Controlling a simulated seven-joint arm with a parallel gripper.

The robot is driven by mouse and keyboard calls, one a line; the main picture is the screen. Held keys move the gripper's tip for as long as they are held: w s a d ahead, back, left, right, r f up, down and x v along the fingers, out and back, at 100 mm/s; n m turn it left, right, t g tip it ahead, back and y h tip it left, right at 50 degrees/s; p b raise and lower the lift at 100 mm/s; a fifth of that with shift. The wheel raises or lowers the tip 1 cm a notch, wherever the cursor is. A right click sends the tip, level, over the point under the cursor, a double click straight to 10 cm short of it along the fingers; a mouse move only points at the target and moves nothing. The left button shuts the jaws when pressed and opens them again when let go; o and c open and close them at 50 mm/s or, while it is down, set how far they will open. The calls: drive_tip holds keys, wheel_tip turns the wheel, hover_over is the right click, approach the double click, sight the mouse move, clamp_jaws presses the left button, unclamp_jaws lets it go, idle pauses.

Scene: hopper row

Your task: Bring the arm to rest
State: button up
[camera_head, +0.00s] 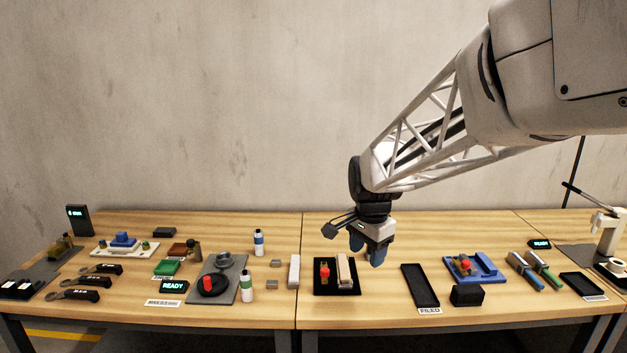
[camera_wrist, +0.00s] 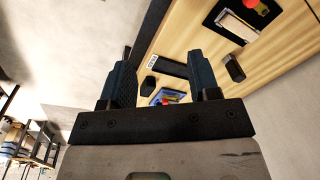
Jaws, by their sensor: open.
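My gripper (camera_head: 369,250) hangs above the table, right of the middle, with its blue fingers pointing down. It is a little above and to the right of a black tray (camera_head: 337,291) that holds a red-topped piece (camera_head: 325,274) and a beige block (camera_head: 344,270). In the wrist view the two fingers of my gripper (camera_wrist: 163,88) stand well apart with nothing between them. They are clear of the tabletop.
A long black tray (camera_head: 421,287) labelled FILED lies right of my gripper. Beyond it are a blue fixture (camera_head: 487,271) and a black block (camera_head: 467,295). A grey mat (camera_head: 212,287), bottles and several tools fill the left side. A concrete wall (camera_head: 200,100) stands behind.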

drive_tip(key=s+d+n, duration=0.2)
drive_tip(key=s+n, duration=0.1)
drive_tip(key=s, duration=0.7)
drive_tip(key=s+d+n+t, duration=0.1)
drive_tip(key=s+n, duration=0.3)
drive_tip(key=s, duration=0.6)
drive_tip(key=s+d+n, duration=0.3)
drive_tip(key=s, duration=0.7)
drive_tip(key=shift+d+f, duration=0.2)
drive_tip(key=shift+d, duration=0.05)
drive_tip(key=shift+s, duration=0.1)
